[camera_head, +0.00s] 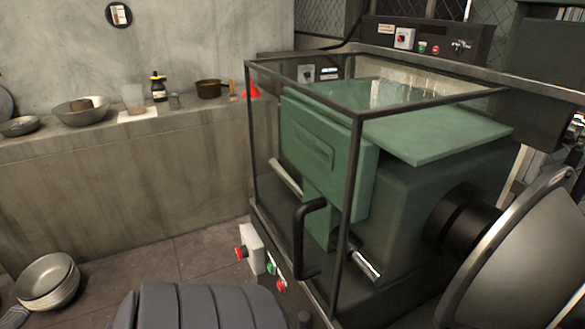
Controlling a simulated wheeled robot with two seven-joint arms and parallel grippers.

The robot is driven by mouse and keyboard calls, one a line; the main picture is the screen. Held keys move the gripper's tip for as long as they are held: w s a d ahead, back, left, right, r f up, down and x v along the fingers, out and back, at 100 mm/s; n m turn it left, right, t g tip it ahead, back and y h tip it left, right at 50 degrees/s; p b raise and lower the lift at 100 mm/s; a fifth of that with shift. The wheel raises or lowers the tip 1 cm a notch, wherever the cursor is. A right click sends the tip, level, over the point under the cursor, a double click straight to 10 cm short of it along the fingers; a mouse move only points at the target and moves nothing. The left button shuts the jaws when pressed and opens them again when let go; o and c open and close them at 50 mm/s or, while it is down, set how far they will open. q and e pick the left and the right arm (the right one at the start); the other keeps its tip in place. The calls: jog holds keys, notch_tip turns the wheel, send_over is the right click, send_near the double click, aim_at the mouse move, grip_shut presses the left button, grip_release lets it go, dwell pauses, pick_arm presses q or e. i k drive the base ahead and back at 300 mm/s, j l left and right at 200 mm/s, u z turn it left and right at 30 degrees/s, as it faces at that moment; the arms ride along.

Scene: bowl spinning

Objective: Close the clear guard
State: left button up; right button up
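The clear guard (361,185) is a see-through box with a dark metal frame. It stands around the left part of the green machine (400,215). A black bar handle (300,240) is on its front, near the lower middle. The large grey metal disc (525,255) on the machine's dark spindle lies to the right of the guard's frame, outside it. The disc is cut off by the right picture edge. Neither of my grippers shows in the head view, and nothing is seen touching the handle.
A control box (250,248) with a red button sits low at the machine's front left. A stack of metal bowls (48,282) is on the floor at lower left. A concrete counter (120,185) holds bowls, a bottle and a pot. Floor between counter and machine looks clear.

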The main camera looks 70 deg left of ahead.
aim_at(297, 258)
jog(key=u, duration=2.3)
